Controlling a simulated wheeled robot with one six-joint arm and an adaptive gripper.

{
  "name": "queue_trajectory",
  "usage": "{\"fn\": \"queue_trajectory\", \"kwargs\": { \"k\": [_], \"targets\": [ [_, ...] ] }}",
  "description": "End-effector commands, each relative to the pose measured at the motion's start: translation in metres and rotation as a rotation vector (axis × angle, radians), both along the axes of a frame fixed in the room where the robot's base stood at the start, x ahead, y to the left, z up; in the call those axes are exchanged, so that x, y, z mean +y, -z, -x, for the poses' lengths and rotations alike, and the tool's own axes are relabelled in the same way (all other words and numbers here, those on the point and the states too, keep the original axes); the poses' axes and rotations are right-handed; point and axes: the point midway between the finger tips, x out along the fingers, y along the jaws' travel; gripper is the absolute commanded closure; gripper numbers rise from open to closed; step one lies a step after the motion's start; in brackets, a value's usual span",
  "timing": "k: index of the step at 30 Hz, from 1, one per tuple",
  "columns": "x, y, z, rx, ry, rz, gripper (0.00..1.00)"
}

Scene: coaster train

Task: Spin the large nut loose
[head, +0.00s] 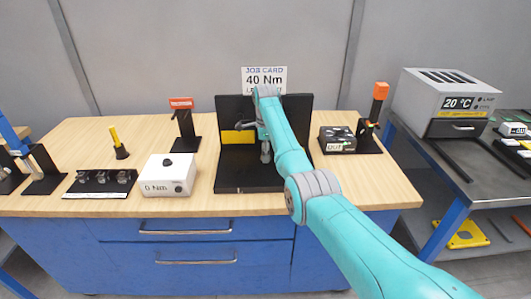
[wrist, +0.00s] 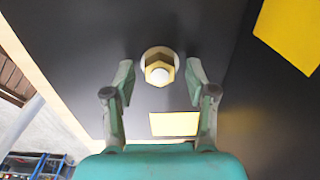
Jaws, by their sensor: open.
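The large nut (wrist: 158,72) is a brass-coloured hex nut on a pale round stud or washer, set in a black panel. It shows in the wrist view just beyond my open fingertips, between their lines. My gripper (wrist: 160,76) is open and empty, with one finger on each side of the nut and a visible gap to it. In the head view my gripper (head: 264,145) is at the black fixture (head: 228,176) on the bench, and my arm hides the nut there.
A yellow plate (head: 238,137) is on the fixture's back. A white box reading 0 Nm (head: 168,175) stands to the left, and a black OUT box (head: 337,140) to the right. The wooden bench (head: 110,137) has bare room behind the white box. A job card (head: 264,75) reads 40 Nm.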

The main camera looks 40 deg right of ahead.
Motion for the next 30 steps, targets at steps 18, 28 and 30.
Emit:
{"fn": "queue_trajectory", "kwargs": {
  "k": [18,28,30],
  "targets": [
    [0.0,0.0003,-0.0001,-0.001,-0.001,0.001,1.0],
    [0.0,0.0002,-0.0002,-0.001,-0.088,0.001,1.0],
    [0.0,0.0002,-0.0002,-0.001,-0.132,0.0,1.0]
  ]
}}
